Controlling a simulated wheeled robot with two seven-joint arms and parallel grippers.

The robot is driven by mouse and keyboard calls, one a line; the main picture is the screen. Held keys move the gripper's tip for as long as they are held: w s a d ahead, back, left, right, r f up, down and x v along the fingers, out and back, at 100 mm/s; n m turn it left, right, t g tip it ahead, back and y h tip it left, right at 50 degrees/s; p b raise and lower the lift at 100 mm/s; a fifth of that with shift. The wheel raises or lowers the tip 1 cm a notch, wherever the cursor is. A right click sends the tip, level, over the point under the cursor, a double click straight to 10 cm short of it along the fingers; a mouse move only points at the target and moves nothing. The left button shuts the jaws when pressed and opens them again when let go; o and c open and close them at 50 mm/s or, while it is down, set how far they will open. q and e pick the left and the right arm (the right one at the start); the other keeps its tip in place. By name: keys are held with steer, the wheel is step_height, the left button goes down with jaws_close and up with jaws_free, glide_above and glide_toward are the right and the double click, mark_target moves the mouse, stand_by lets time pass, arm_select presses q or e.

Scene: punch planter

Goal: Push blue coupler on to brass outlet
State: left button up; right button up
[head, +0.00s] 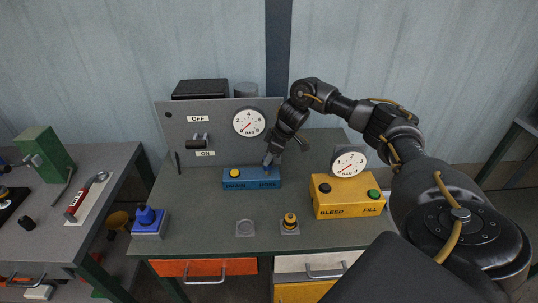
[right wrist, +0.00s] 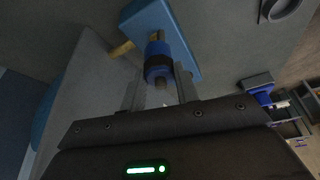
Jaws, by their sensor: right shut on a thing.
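The blue coupler (right wrist: 158,66) has a dark band and a grey end; in the right wrist view it sits between the two fingers of my right gripper (right wrist: 159,92), which is shut on it. The brass outlet (right wrist: 156,36) stands on the blue box (right wrist: 185,52) in line with the coupler, with some brass showing between coupler and box. How far the coupler is over the outlet I cannot tell. In the head view my right gripper (head: 268,164) is over the right part of the blue box (head: 240,185) and hides most of the coupler. My left gripper is not in view.
A grey panel (head: 180,125) with a gauge (head: 249,122) and lever stands behind the box. A yellow bleed/fill box (head: 345,205) and gauge (head: 348,164) are to the right.

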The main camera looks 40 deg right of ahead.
steer(key=shift+f, duration=0.35)
steer(key=o, duration=1.1)
steer(key=shift+c, duration=0.2)
steer(key=shift+r, duration=0.1)
steer(key=shift+s+d+r, duration=0.1)
steer(key=shift+r, duration=0.2)
steer(key=v, duration=1)
steer(key=shift+p, duration=0.3)
